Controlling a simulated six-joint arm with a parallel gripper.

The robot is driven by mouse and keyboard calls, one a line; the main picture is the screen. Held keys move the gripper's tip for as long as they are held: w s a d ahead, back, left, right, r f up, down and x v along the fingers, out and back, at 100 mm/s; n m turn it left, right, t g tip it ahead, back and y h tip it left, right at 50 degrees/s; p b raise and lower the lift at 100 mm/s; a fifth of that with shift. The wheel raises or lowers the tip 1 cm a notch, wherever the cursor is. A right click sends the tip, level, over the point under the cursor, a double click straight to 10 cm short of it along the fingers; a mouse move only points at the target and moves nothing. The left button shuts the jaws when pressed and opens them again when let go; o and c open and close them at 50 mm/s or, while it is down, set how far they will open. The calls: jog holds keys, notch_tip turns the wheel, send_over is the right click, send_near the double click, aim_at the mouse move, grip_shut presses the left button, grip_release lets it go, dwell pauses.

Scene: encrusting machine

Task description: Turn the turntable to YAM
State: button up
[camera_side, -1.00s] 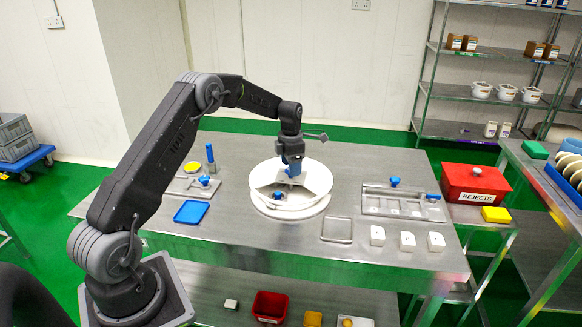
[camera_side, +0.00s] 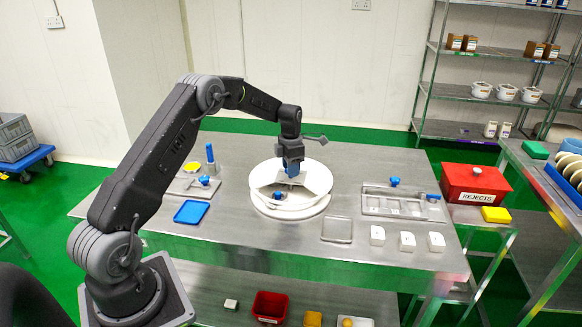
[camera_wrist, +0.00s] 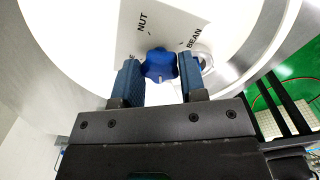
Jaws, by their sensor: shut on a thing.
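The white round turntable (camera_side: 318,202) stands in the middle of the steel table. Its face also fills much of the wrist view (camera_wrist: 95,60), with the words NUT and BEAN readable; another label is partly hidden behind my left finger, and I see no YAM. A blue lobed knob (camera_wrist: 160,65) sits on its top plate, and also shows in the side view (camera_side: 293,171). My gripper (camera_side: 291,162) points down over the turntable. In the wrist view, my gripper (camera_wrist: 159,77) has its two blue fingers on either side of the knob, shut on it.
A blue tray (camera_side: 190,212) and a plate with a blue knob (camera_side: 204,181) lie left of the turntable. A steel mould tray (camera_side: 375,203), white blocks (camera_side: 407,241) and a red REJECTS box (camera_side: 474,184) are to the right.

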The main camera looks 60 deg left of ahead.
grip_shut()
jog(key=shift+n, duration=2.4)
jog(key=o, duration=1)
grip_release()
jog(key=shift+o, duration=0.2)
jog(key=shift+r, duration=0.1)
notch_tip(320, 180, up, 14)
